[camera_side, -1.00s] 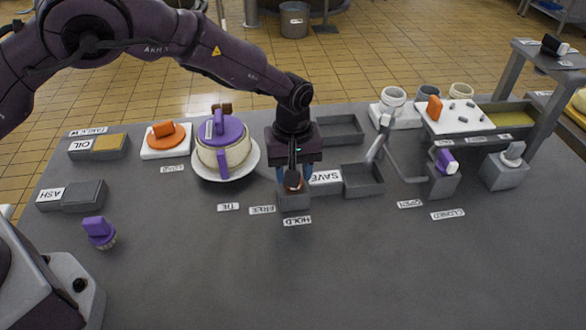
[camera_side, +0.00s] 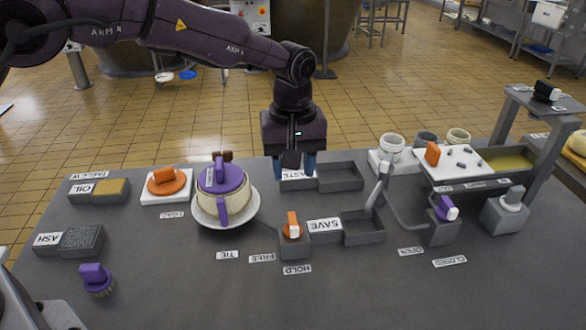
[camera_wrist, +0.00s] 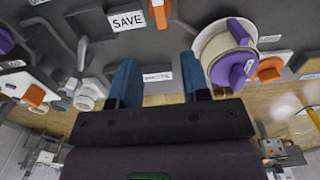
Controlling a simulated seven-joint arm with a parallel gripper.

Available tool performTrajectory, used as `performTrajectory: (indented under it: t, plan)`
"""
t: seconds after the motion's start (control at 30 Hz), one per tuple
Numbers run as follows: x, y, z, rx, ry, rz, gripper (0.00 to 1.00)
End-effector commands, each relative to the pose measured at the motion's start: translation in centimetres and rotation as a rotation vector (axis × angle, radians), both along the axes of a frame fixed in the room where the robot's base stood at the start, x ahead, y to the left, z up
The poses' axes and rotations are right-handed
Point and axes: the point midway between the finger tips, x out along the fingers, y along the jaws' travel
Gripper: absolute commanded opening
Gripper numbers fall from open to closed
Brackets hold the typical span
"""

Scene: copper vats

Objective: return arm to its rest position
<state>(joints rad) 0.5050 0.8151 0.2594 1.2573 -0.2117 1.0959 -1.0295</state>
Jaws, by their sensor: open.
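My gripper (camera_side: 295,165) hangs above the back of the grey table, behind the HOLD block, with its blue fingers pointing down. In the wrist view my gripper (camera_wrist: 160,85) shows two blue fingers spread apart with nothing between them. The orange-handled piece (camera_side: 292,225) stands in the grey HOLD block (camera_side: 294,246), in front of and below my gripper, apart from it. It also shows at the top of the wrist view (camera_wrist: 160,12).
A cream pot with a purple lid (camera_side: 222,180) stands on a white plate, left of my gripper. Grey trays (camera_side: 362,228) lie to the right. A tall grey stand (camera_side: 545,110) rises at the far right.

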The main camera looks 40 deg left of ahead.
Motion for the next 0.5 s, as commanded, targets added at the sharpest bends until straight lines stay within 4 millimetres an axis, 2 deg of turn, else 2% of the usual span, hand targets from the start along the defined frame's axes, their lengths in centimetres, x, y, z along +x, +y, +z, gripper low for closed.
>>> performTrajectory:
  t: [0.3,0.43,0.5]
  plan:
    - [0.0,0.0,0.0,-0.001,-0.001,-0.015,0.43]
    - [-0.1,0.2,-0.4,0.007,-0.001,-0.116,0.43]
    - [-1.4,0.9,-1.7,0.023,0.035,-0.208,0.43]
